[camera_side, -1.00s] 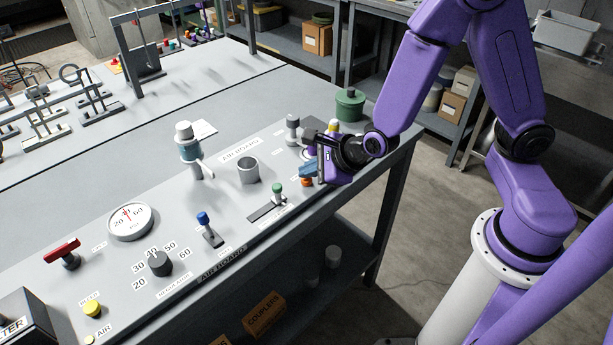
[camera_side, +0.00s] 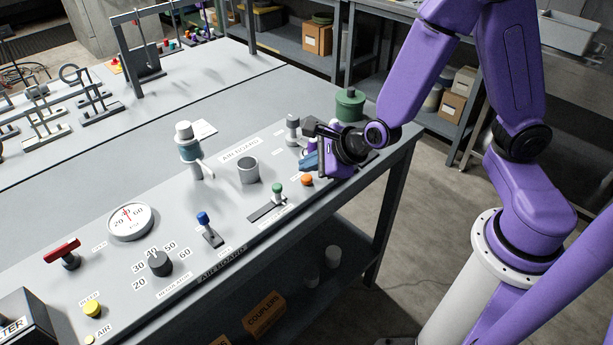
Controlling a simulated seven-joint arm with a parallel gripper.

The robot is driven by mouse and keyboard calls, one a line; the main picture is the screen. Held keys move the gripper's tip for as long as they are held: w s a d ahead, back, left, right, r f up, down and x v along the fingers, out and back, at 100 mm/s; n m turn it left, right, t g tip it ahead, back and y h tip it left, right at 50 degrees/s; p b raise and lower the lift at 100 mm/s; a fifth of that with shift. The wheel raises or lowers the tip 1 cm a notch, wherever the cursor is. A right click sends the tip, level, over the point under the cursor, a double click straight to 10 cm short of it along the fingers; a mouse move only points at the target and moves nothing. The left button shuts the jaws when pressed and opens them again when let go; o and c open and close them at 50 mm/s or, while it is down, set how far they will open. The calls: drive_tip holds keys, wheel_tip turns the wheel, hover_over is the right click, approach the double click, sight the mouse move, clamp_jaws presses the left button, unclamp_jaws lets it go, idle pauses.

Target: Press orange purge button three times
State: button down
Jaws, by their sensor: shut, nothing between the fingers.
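The orange button (camera_side: 307,180) sits on the sloped grey panel near its right end. Its round top is now clear of my gripper in the picture. My gripper (camera_side: 309,162), with blue fingertips, is shut and empty. It is above and just behind the button in the side view, apart from it. The exact height of the fingertips over the panel is hard to tell.
Close by are a green-topped slide lever (camera_side: 277,193), a grey cup (camera_side: 248,170) and a grey knob (camera_side: 292,130). A green canister (camera_side: 350,104) stands behind my gripper. A blue-topped lever (camera_side: 205,224) and a gauge (camera_side: 130,222) are farther left.

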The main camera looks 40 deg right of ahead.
sight(310, 179)
drive_tip(key=shift+r, duration=2.45)
idle(0.8)
drive_tip(key=shift+w+a+r+g+h, duration=0.15)
drive_tip(key=shift+r+g, duration=0.3)
drive_tip(key=shift+r, duration=0.55)
drive_tip(key=shift+w+d+r+g+h, duration=0.15)
drive_tip(key=shift+r+g, duration=0.3)
drive_tip(key=shift+r, duration=0.5)
drive_tip(key=shift+a, duration=0.1)
drive_tip(key=shift+f, duration=0.15)
drive_tip(key=shift+f, duration=4.25)
